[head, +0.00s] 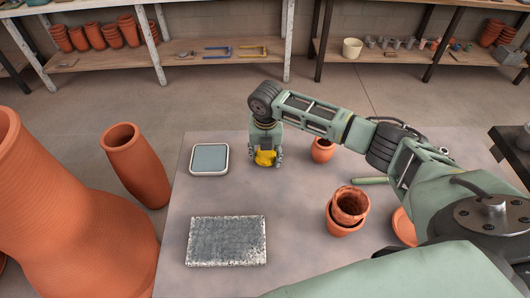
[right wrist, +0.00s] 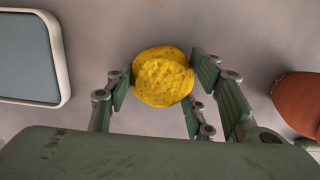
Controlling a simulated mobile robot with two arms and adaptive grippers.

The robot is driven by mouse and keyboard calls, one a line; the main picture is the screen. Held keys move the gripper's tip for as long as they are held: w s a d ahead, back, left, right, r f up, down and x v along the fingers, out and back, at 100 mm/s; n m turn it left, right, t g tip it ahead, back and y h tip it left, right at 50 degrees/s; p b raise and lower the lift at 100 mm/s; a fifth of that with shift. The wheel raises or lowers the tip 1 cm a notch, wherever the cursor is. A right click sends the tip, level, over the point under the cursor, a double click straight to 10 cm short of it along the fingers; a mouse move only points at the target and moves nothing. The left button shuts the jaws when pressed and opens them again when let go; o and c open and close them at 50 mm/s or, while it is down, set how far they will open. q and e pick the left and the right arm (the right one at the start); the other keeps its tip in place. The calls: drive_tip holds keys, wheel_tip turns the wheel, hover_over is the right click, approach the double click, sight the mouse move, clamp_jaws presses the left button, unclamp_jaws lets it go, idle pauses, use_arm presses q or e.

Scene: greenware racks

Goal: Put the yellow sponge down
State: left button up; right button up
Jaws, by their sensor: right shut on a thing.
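The yellow sponge (head: 265,158) is round and pitted, between the fingers of my right gripper (head: 265,160) over the far part of the table. In the right wrist view, the sponge (right wrist: 162,77) sits between the fingertips of the right gripper (right wrist: 160,82), which is shut on it. The gripper points down. I cannot tell whether the sponge touches the tabletop. My left gripper is not in view.
On the table (head: 295,215) are a white-rimmed tray (head: 210,173) left of the gripper, a grey speckled slab (head: 227,241), a small terracotta pot (head: 323,150) just right, and stacked pots (head: 350,204). Large terracotta vessels (head: 137,165) stand at the left. The table's middle is clear.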

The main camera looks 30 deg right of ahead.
sight(265, 156)
drive_tip(key=o, duration=1.1)
drive_tip(key=shift+f, duration=0.1)
wheel_tip(265, 156, up, 12)
drive_tip(key=s+b, duration=0.1)
drive_tip(key=shift+a+b, duration=0.2)
drive_tip(key=shift+b, duration=0.15)
